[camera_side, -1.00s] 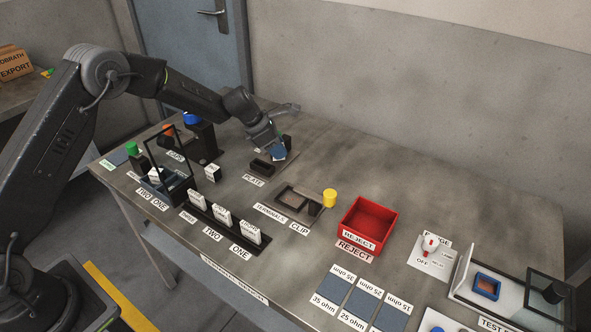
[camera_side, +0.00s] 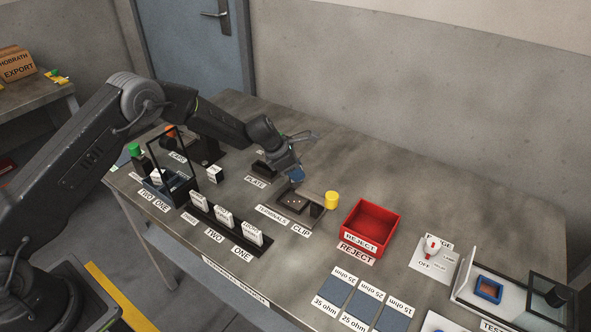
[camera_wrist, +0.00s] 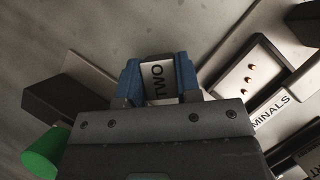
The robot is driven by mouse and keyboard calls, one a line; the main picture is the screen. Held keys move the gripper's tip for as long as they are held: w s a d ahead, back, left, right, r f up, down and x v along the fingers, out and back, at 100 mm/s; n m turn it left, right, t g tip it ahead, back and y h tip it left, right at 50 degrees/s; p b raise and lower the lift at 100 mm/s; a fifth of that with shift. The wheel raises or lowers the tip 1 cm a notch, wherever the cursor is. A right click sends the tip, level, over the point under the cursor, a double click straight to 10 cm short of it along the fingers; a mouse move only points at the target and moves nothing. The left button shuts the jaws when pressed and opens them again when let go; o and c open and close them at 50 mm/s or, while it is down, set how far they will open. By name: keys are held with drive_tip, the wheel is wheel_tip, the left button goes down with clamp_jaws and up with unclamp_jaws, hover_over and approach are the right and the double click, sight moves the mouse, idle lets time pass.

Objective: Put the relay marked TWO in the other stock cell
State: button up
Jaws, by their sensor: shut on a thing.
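My gripper (camera_side: 297,174) is above the bench, just behind and over the terminals block (camera_side: 293,203). In the wrist view its two blue fingers (camera_wrist: 157,75) are shut on the relay marked TWO (camera_wrist: 158,88), a pale block with a black label. In the side view the relay is hidden or too small to make out. A small dark tray (camera_side: 173,190) with labels TWO and ONE stands at the left under a raised framed lid (camera_side: 173,152); I cannot clearly tell its contents. The terminals block shows bare pins, also in the wrist view (camera_wrist: 248,72).
A yellow-topped clip (camera_side: 331,200) stands right of the terminals. A rack of white cards (camera_side: 225,219) is in front, a red reject bin (camera_side: 370,222) to the right. A dark plate block (camera_side: 264,170) and white block (camera_side: 215,174) lie left. The back right bench is clear.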

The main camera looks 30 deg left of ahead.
drive_tip(key=o, duration=1)
drive_tip(key=shift+f, duration=0.1)
drive_tip(key=v, duration=1.2)
drive_tip(key=s+d+r+m, duration=0.1)
drive_tip(key=s+r+m, duration=0.55)
drive_tip(key=r, duration=0.35)
drive_tip(key=s+r+m+y, duration=0.1)
drive_tip(key=s+r+m, duration=0.4)
drive_tip(key=s, duration=0.6)
drive_tip(key=s+r+m+y, duration=0.1)
drive_tip(key=s+r+m, duration=0.4)
drive_tip(key=s+m, duration=0.4)
drive_tip(key=shift+s+d+t+y, duration=0.3)
drive_tip(key=shift+s+t+y, duration=0.1)
drive_tip(key=shift+s, duration=0.8)
drive_tip(key=s+m, duration=0.2)
drive_tip(key=s+a+f+m+y, duration=0.1)
drive_tip(key=s+m, duration=0.1)
drive_tip(key=s, duration=0.1)
drive_tip(key=s+m, duration=0.2)
drive_tip(key=s, duration=0.1)
drive_tip(key=shift+s+a+f+t, duration=0.1)
drive_tip(key=shift+a+f+t, duration=0.1)
drive_tip(key=shift+f+t, duration=0.1)
drive_tip(key=shift+c, duration=0.4)
drive_tip(key=shift+s+a+f+m, duration=0.1)
drive_tip(key=shift+s+m, duration=0.1)
drive_tip(key=shift+m, duration=0.05)
drive_tip(key=shift+c, duration=0.8)
